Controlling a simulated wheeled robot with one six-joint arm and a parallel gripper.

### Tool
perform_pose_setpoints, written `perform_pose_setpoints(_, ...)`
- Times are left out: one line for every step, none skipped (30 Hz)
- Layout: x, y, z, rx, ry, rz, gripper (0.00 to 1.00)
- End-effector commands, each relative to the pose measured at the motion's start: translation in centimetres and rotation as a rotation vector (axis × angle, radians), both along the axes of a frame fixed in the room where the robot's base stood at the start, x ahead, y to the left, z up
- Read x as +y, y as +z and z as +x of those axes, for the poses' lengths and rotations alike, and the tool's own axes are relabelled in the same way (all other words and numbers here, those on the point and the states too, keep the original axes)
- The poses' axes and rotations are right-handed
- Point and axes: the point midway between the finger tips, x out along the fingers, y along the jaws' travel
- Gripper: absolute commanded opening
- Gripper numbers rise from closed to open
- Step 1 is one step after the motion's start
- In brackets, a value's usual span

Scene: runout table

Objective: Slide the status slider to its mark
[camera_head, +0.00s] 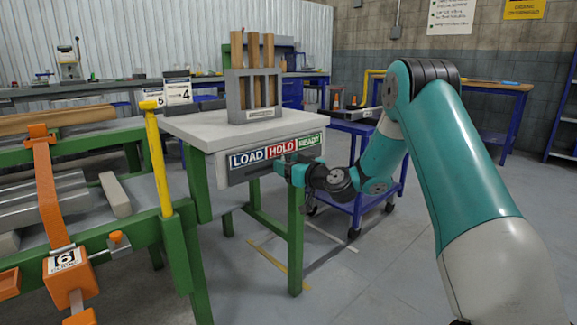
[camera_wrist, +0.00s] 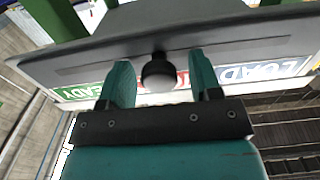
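The status panel (camera_head: 238,174) is a grey plate on the front edge of the white-topped table, with blue LOAD, red HOLD and green READY labels. In the wrist view the panel (camera_wrist: 100,50) appears upside down, with READY at left and LOAD at right. The slider's round black knob (camera_wrist: 158,72) stands in a long slot, in front of the red HOLD label. My gripper (camera_wrist: 161,80) is open, with one teal finger on each side of the knob and a visible gap to both. In the head view my gripper (camera_head: 284,166) is at the panel's HOLD section and hides the knob.
A grey rack (camera_head: 253,95) with wooden bars stands on the table (camera_head: 200,128). A yellow-topped post (camera_head: 157,150) and an orange clamp (camera_head: 68,270) are at left. A blue cart (camera_head: 362,205) stands behind my arm. The floor in front of the table is clear.

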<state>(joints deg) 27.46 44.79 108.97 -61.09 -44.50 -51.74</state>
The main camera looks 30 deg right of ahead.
Motion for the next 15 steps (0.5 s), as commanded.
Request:
perform_pose_setpoints(0.0,0.0,0.0,0.0,-0.001,0.0,0.58)
perform_pose_setpoints(0.0,0.0,0.0,0.0,-0.001,0.0,0.58)
perform_pose_setpoints(0.0,0.0,0.0,0.0,-0.001,0.0,0.58)
perform_pose_setpoints(0.0,0.0,0.0,0.001,-0.001,0.0,0.58)
perform_pose_setpoints(-0.1,-0.1,-0.1,0.001,-0.001,0.0,0.58)
perform_pose_setpoints(-0.1,-0.1,-0.2,0.001,-0.001,0.001,0.58)
perform_pose_setpoints(-0.2,-0.1,-0.4,0.002,-0.002,0.0,0.58)
perform_pose_setpoints(-0.2,-0.1,-0.6,0.002,-0.002,-0.001,0.58)
perform_pose_setpoints(-0.3,-0.2,-1.1,0.002,-0.002,0.001,0.58)
perform_pose_setpoints(-0.5,-0.2,-1.5,0.003,-0.003,0.0,0.58)
perform_pose_setpoints(-0.6,-0.2,-2.1,0.003,-0.004,0.001,0.58)
perform_pose_setpoints(-0.7,-0.3,-2.9,0.004,-0.005,0.002,0.58)
perform_pose_setpoints(-0.9,-0.3,-3.5,0.004,-0.006,0.002,0.58)
perform_pose_setpoints(-1.1,-0.4,-4.2,0.004,-0.006,0.002,0.58)
perform_pose_setpoints(-1.3,-0.4,-5.3,0.005,-0.006,0.003,0.58)
